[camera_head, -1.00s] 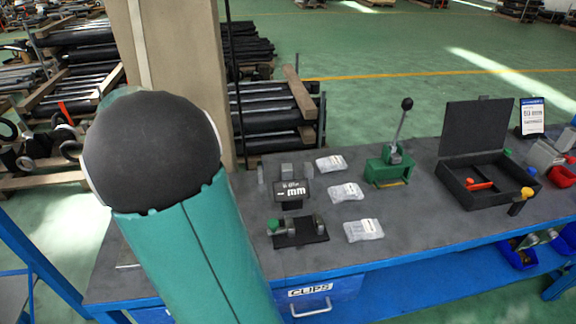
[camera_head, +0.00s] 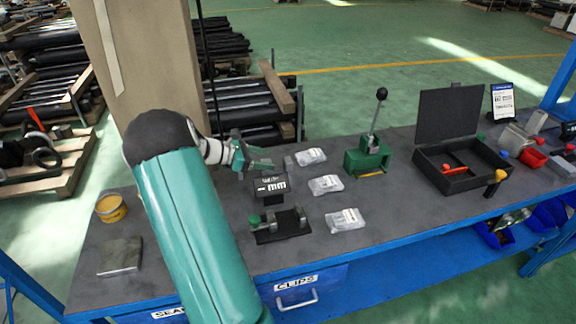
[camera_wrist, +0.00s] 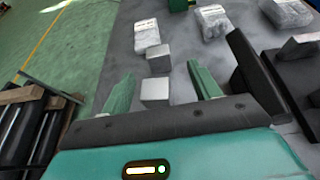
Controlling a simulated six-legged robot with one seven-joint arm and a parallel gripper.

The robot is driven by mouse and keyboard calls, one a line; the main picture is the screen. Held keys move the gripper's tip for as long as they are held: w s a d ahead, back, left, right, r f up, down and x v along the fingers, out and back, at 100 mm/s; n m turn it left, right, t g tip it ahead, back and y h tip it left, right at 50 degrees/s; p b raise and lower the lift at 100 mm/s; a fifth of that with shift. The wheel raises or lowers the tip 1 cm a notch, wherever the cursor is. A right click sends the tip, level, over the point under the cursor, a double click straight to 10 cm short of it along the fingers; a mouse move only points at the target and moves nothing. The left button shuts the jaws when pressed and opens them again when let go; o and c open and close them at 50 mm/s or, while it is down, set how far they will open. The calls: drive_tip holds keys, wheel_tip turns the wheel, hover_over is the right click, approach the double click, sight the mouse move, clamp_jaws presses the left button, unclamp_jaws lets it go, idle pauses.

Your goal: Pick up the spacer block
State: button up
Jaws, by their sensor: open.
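Two small light-grey blocks stand on the bench, and I cannot tell which is the spacer block. In the wrist view the nearer block (camera_wrist: 155,92) shows between the fingers of my gripper (camera_wrist: 158,85), and the farther block (camera_wrist: 157,57) stands beyond it. My gripper is open, with nothing held. How close the fingers are to the nearer block in height is unclear. In the head view my gripper (camera_head: 260,161) is left of one grey block (camera_head: 289,163) and behind the black "1 mm" display. It hides part of that area.
The black display (camera_head: 270,185) stands close to my gripper. Several clear bags (camera_head: 326,184) lie to its right. A dark fixture (camera_head: 280,226) is in front. A green lever press (camera_head: 368,158) and an open black case (camera_head: 462,172) are farther right. A yellow tin (camera_head: 111,208) stands left.

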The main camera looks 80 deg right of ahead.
sight(286, 160)
drive_tip(key=shift+x, duration=3.15)
drive_tip(key=shift+w+d+r, duration=0.1)
drive_tip(key=shift+d, duration=0.05)
drive_tip(key=c, duration=1.1)
